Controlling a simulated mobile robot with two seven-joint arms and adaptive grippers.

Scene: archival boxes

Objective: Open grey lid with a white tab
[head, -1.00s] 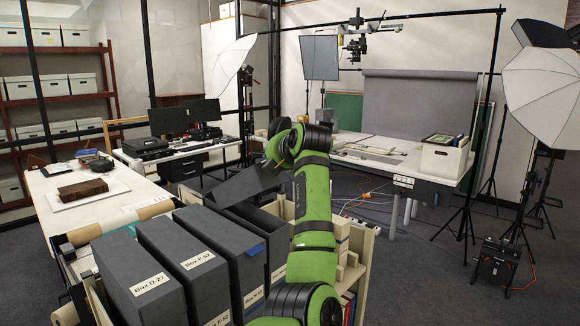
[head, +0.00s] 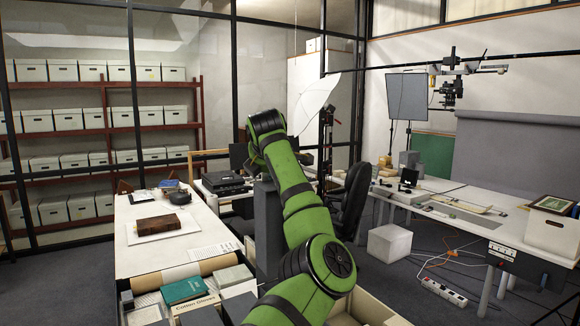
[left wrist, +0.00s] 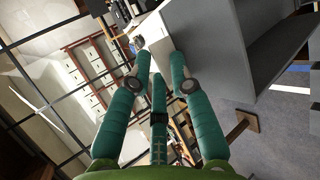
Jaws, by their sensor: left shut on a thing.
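The grey lid (head: 268,232) stands steeply raised, just left of my green left arm in the head view. In the left wrist view a large grey panel (left wrist: 228,55), which looks like the lid, fills the upper right beside my right-hand teal finger. My left gripper (left wrist: 161,80) is shut on the lid's edge; the exact contact is hard to make out. In the head view the fingertips are mostly hidden behind my wrist. I cannot make out the white tab. My right gripper is not in view.
An office chair (head: 355,198) and a white cube (head: 389,243) stand beyond my arm. Shelves of white boxes (head: 108,115) line the back wall. Cables lie on the floor at right.

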